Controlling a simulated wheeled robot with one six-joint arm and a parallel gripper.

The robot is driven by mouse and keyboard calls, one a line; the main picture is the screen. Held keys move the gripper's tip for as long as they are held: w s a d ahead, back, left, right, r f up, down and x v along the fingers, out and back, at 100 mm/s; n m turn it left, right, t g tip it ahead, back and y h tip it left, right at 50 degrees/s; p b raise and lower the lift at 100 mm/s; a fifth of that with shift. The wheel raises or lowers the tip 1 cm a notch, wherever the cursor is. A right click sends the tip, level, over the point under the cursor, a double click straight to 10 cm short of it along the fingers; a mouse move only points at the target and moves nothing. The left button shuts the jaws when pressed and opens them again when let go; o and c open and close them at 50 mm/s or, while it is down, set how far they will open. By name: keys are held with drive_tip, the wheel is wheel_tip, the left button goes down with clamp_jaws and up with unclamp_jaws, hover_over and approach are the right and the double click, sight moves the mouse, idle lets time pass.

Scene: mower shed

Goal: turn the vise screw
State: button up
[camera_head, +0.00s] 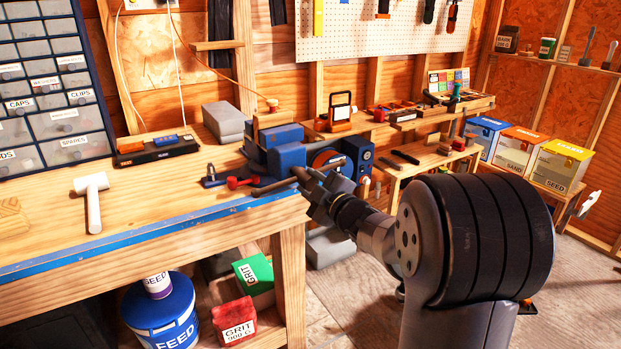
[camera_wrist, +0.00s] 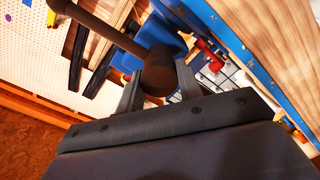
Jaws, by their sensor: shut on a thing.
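The blue vise (camera_head: 285,153) is mounted at the right end of the wooden bench, and part of it shows blue behind the handle in the wrist view (camera_wrist: 153,32). Its dark bar handle (camera_head: 272,187) sticks out in front of the jaws. In the wrist view the bar (camera_wrist: 105,32) runs from the upper left to a thick rounded end between my fingers. My gripper (camera_head: 306,181) is shut on that end of the handle; its two fingers (camera_wrist: 160,82) stand on either side of it. The vise screw itself is mostly hidden behind my gripper and the handle.
A red-handled tool (camera_head: 240,183) lies on the bench (camera_head: 150,200) left of the vise, near the blue front edge. A white mallet (camera_head: 92,200) lies farther left. A side table (camera_head: 425,160) and labelled boxes (camera_head: 485,138) stand behind my arm.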

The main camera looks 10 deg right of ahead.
drive_tip(key=m+p, duration=0.2)
drive_tip(key=m, duration=0.3)
drive_tip(key=shift+d+f, duration=0.1)
drive_tip(key=shift+f, duration=0.05)
drive_tip(key=shift+f+m, duration=0.1)
drive_tip(key=shift+m, duration=0.3)
idle(1.0)
drive_tip(key=o, duration=0.6)
drive_tip(key=shift+c, duration=0.2)
drive_tip(key=o, duration=0.4)
drive_tip(key=shift+r+p, duration=0.25)
drive_tip(key=shift+p, duration=0.05)
drive_tip(key=shift+s, duration=0.1)
drive_tip(key=v, duration=1)
drive_tip(key=shift+s+d+b, duration=0.15)
drive_tip(key=shift+s+b, duration=0.2)
